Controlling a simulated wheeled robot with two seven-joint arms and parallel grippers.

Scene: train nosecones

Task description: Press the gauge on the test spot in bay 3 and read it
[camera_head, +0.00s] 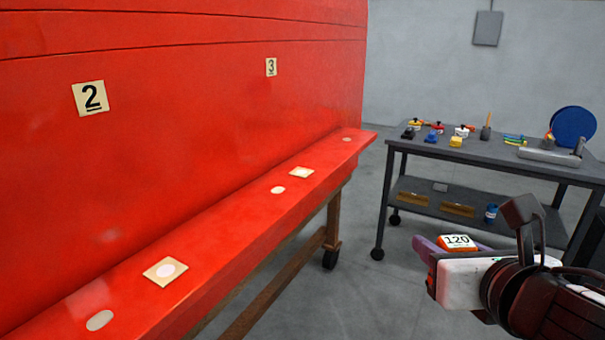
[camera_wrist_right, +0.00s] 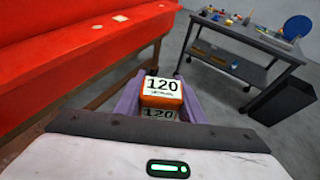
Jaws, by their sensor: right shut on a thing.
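My right gripper (camera_head: 440,246) is shut on an orange gauge (camera_head: 458,243) whose white face reads 120. The right wrist view shows the gauge (camera_wrist_right: 161,92) between my purple fingers (camera_wrist_right: 160,105), held in the air to the right of the red body. The number 3 label (camera_head: 271,67) marks bay 3 on the red wall. Below the labels, a red ledge (camera_head: 225,222) carries square cream patches with pale round spots. One patch (camera_head: 301,172) and a bare pale spot (camera_head: 278,190) lie towards bay 3. The gauge is apart from the ledge. My left gripper is not in view.
The number 2 label (camera_head: 90,98) is nearer, with a patch (camera_head: 165,270) and a pale spot (camera_head: 99,320) below it. A grey cart (camera_head: 480,150) with small tools and a blue disc (camera_head: 573,127) stands at the back right. The floor between is clear.

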